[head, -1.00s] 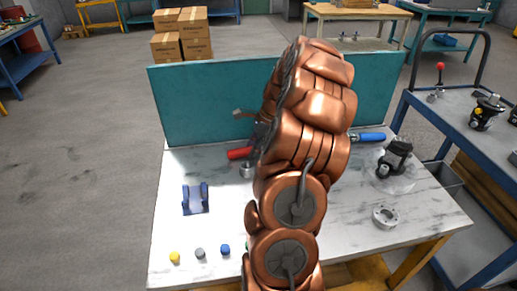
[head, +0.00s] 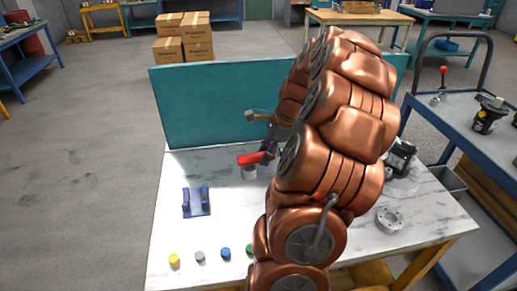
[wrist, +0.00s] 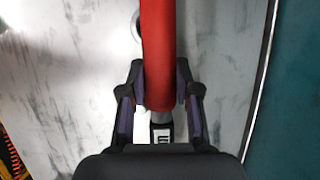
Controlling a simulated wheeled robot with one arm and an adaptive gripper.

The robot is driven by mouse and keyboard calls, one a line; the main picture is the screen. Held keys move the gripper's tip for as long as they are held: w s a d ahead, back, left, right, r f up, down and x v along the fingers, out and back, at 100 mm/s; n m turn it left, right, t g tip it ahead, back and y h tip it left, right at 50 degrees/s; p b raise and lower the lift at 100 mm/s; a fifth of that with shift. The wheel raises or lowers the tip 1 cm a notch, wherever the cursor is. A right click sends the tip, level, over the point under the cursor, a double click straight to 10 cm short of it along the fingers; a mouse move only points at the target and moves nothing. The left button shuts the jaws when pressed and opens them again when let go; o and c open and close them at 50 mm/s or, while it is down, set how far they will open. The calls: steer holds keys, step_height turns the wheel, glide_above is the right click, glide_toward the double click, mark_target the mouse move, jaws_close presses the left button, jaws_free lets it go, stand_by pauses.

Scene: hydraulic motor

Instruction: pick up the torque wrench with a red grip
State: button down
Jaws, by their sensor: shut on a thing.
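The torque wrench's red grip (head: 250,159) shows in the head view just left of my arm, over the rear part of the white table. My gripper (head: 270,145) is at the wrench, partly hidden by my arm. In the wrist view the red grip (wrist: 158,45) runs up the middle, between the two fingers of my gripper (wrist: 160,78). The fingers are closed on both sides of its end. A short metal part with a label (wrist: 161,133) shows below the grip. The rest of the wrench is hidden. I cannot tell how high the wrench is above the table.
A metal cylinder (head: 249,174) stands by the grip. A blue cradle (head: 196,201) and several coloured caps (head: 225,253) are on the left. A black motor (head: 400,158) and a metal ring (head: 389,220) are on the right. A teal panel (head: 205,105) closes the table's back.

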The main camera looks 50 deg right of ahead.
steer(key=s+a, duration=0.1)
steer(key=s, duration=0.1)
steer(key=s+a, duration=0.1)
steer(key=s, duration=0.2)
steer(key=s+a+r+b, duration=0.1)
steer(key=s, duration=0.2)
steer(key=shift+s+a, duration=0.15)
steer(key=c, duration=1.5)
jaws_free()
jaws_close()
